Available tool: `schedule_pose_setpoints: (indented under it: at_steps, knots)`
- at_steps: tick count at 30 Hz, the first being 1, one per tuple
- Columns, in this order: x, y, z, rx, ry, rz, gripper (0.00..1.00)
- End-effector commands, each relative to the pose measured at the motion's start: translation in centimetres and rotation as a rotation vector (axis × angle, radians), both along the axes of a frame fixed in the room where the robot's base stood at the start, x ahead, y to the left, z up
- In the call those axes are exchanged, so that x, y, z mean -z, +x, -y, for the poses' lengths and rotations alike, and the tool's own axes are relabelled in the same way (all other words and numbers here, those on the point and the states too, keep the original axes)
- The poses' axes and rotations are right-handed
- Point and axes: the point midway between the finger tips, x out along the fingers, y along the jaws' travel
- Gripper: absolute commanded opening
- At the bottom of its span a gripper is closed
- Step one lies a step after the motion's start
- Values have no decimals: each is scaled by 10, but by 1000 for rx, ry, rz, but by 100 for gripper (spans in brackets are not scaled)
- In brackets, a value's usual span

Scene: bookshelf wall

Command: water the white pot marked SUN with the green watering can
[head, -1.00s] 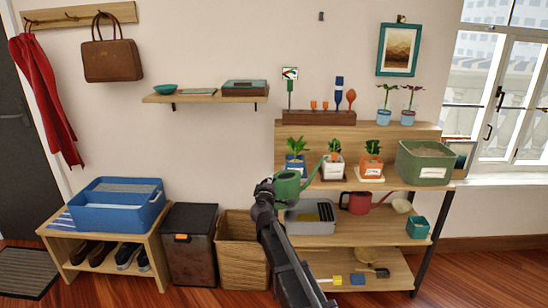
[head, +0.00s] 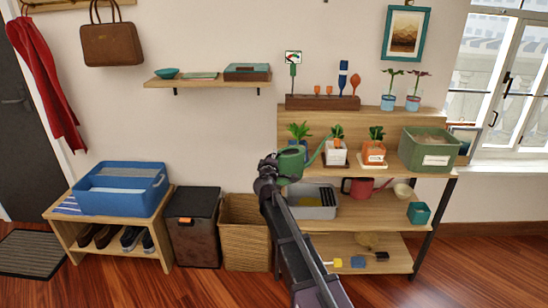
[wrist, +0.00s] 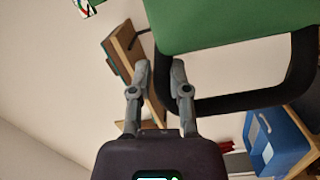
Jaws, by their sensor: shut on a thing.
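The green watering can (head: 291,164) is held in the air in front of the plant shelf, its spout pointing up and right. Its green body (wrist: 230,22) and black handle (wrist: 240,105) fill the upper right of the wrist view. My gripper (head: 270,168) is shut on the handle, at the can's left side; its two fingers (wrist: 162,72) are around the handle. The white pot (head: 336,157) holds a leafy plant and stands on the shelf's middle board. The spout tip appears just left of and above this pot; the depth between them is unclear. Its marking is too small to read.
A blue pot (head: 299,147) stands left of the white pot, partly behind the can, and an orange pot (head: 374,155) stands right. A green bin (head: 429,152) is at the board's right end. A red can (head: 360,187) and grey tub (head: 314,205) are below.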

Motion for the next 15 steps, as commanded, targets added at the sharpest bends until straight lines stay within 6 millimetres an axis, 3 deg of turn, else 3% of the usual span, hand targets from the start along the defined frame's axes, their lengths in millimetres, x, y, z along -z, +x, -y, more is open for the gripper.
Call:
schedule_pose_setpoints:
  at_steps: [15]
  knots:
    - [7, 18, 23, 2, 48, -39, 0]
